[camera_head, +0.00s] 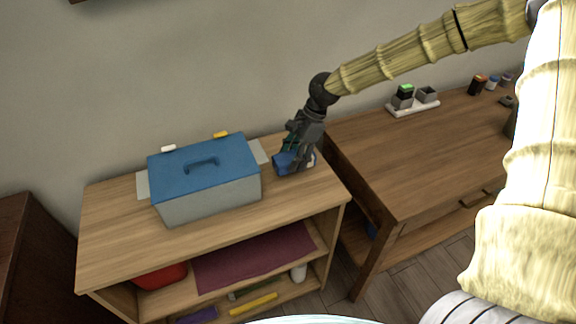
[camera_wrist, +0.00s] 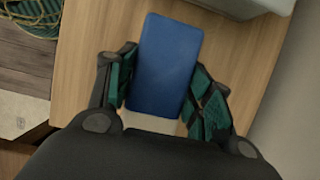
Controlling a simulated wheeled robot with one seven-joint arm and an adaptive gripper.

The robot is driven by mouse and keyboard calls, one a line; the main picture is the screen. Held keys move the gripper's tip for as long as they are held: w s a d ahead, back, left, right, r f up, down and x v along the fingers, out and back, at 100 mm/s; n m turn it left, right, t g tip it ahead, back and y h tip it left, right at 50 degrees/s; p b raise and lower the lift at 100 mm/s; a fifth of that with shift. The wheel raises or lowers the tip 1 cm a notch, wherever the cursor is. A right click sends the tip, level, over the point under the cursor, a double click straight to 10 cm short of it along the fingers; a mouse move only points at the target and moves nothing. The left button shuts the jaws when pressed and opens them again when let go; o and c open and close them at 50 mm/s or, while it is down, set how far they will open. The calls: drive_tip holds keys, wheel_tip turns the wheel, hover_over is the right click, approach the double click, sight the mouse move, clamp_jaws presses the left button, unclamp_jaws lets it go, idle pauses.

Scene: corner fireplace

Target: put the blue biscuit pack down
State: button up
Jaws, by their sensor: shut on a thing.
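The blue biscuit pack (camera_wrist: 165,64) is a flat blue block between the two fingers of my gripper (camera_wrist: 163,95) in the wrist view. The fingers have green pads and are shut on its sides. In the head view my gripper (camera_head: 297,160) points down at the right end of the light wooden shelf unit's top (camera_head: 318,184). The blue pack (camera_head: 287,163) shows there low between the fingers, close to or on that top. I cannot tell whether it touches the wood. The gripper hides part of it.
A grey box with a blue lid (camera_head: 205,180) stands on the shelf top just left of my gripper. A darker wooden table (camera_head: 410,160) stands to the right, with a white tray (camera_head: 412,108) on it. The shelf top's front right corner is clear.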

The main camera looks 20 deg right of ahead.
drive_tip(key=shift+a, duration=0.85)
drive_tip(key=shift+f+p, duration=0.35)
drive_tip(key=shift+f, duration=1.4)
drive_tip(key=shift+f, duration=0.15)
drive_tip(key=o, duration=1.1)
